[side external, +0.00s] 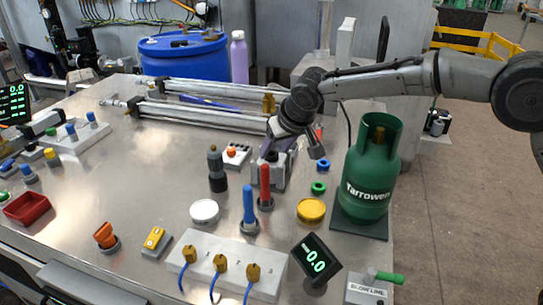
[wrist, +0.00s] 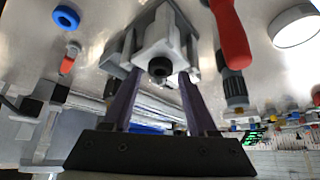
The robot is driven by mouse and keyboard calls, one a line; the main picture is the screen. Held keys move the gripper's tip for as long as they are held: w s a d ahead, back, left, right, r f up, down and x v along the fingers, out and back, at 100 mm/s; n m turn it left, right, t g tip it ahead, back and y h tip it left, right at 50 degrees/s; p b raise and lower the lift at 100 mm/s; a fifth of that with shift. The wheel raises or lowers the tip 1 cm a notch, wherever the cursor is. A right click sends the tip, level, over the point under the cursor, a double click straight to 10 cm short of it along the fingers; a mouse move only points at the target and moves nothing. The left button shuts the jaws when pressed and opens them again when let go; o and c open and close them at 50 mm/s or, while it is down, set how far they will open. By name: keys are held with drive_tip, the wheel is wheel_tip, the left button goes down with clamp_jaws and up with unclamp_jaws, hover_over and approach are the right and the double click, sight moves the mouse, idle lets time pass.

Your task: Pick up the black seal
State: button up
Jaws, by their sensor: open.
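A small black round piece with a dark centre, which looks like the black seal (wrist: 160,68), sits on the front of a grey block-shaped fitting (wrist: 163,32) in the wrist view. My gripper (wrist: 158,80) is open, its two purple fingers apart on either side of the black piece, with nothing held between them. I cannot tell whether the fingers touch the fitting. In the side view my gripper (side external: 279,150) is low over the grey fitting (side external: 270,174), and the black piece is not clearly visible there.
A red-handled tool (side external: 265,185) and a blue-handled one (side external: 249,208) stand near the fitting. Blue (side external: 323,165) and green (side external: 319,187) rings lie to the right, before a green gas bottle (side external: 370,175). Long metal cylinders (side external: 205,115) lie behind.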

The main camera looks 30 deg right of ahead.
drive_tip(key=shift+w+f, duration=0.4)
drive_tip(key=shift+f, duration=0.2)
clamp_jaws()
drive_tip(key=shift+r, duration=0.1)
